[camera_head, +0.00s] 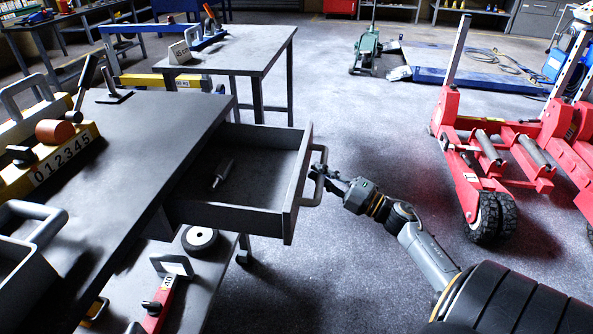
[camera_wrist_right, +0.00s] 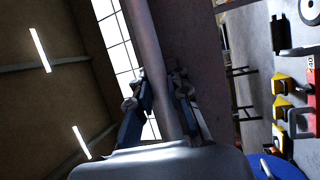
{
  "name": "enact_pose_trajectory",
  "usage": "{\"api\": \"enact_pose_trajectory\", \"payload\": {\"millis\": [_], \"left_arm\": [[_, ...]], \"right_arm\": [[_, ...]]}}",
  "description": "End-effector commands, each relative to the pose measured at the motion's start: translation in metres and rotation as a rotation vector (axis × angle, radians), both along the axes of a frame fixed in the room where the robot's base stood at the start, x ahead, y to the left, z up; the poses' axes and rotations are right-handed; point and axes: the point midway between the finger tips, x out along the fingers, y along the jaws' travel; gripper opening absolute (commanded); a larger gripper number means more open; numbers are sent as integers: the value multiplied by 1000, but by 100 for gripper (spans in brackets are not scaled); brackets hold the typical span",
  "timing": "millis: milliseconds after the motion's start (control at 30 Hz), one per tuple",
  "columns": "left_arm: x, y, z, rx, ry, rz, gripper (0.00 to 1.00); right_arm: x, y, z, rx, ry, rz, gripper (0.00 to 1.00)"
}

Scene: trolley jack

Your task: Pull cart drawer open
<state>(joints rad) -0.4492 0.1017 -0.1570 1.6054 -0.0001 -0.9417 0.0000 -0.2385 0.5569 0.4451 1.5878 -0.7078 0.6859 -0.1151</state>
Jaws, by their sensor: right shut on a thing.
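The cart (camera_head: 165,120) is a dark grey work table at the left in the head view. Its drawer (camera_head: 250,190) is pulled out to the right, and a small screwdriver-like tool (camera_head: 223,173) lies inside. The drawer front carries a bar handle (camera_head: 317,188). My right gripper (camera_head: 322,172) is at the handle and shut on it. In the right wrist view the fingers (camera_wrist_right: 160,105) sit on both sides of the grey handle bar (camera_wrist_right: 155,60). My left gripper is not in view.
A yellow block marked with digits (camera_head: 55,155) and a red cylinder stand on the cart top. Below, a shelf holds a wheel (camera_head: 199,239) and a red tool (camera_head: 163,300). A red wheeled machine (camera_head: 490,150) stands at the right. The floor between is clear.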

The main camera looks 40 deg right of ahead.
Motion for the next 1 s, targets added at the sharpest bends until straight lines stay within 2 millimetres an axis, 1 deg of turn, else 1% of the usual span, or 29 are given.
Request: {"api": "enact_pose_trajectory", "payload": {"millis": [33,200,400,633,1000], "left_arm": [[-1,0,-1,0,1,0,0],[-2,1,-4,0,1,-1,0],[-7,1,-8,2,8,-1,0],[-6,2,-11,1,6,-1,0],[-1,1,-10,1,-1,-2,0]], "right_arm": [[-11,-9,-2,-2,7,-1,0],[-40,-34,-2,-1,6,-2,0],[-64,-55,-2,0,5,0,0],[-78,-66,-2,0,4,0,0],[-80,-68,-2,-1,3,0,0]]}}
